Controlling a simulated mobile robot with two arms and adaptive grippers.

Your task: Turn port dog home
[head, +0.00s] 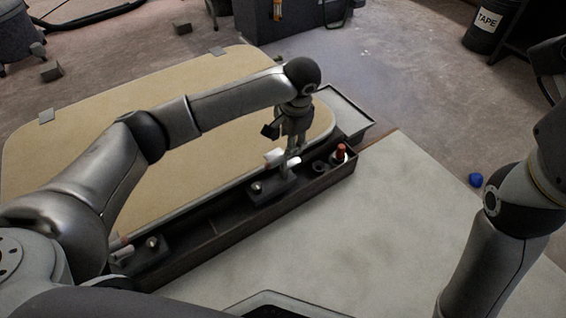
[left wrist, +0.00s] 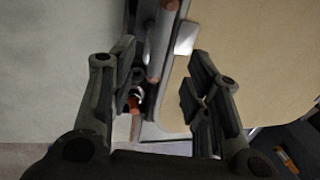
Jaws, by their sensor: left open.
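A tan hatch panel (head: 75,150) lies along a dark rail that carries two dogs. The farther dog (head: 275,157) has a pale handle and a dark base plate with a bright bolt. The nearer dog (head: 122,248) sits at the lower left, partly behind my left arm. I cannot tell by label which is the port one. My left gripper (head: 292,144) points down just above the farther dog and hides part of it. In the left wrist view its fingers stand open on either side of a pinkish-grey round handle (left wrist: 162,45), with a gap to the right finger. My right gripper is out of view.
A red-topped item (head: 340,152) and a dark ring (head: 319,167) sit at the rail's right end, beside a shallow tray (head: 346,110). A pale worktop (head: 390,220) is clear in front.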

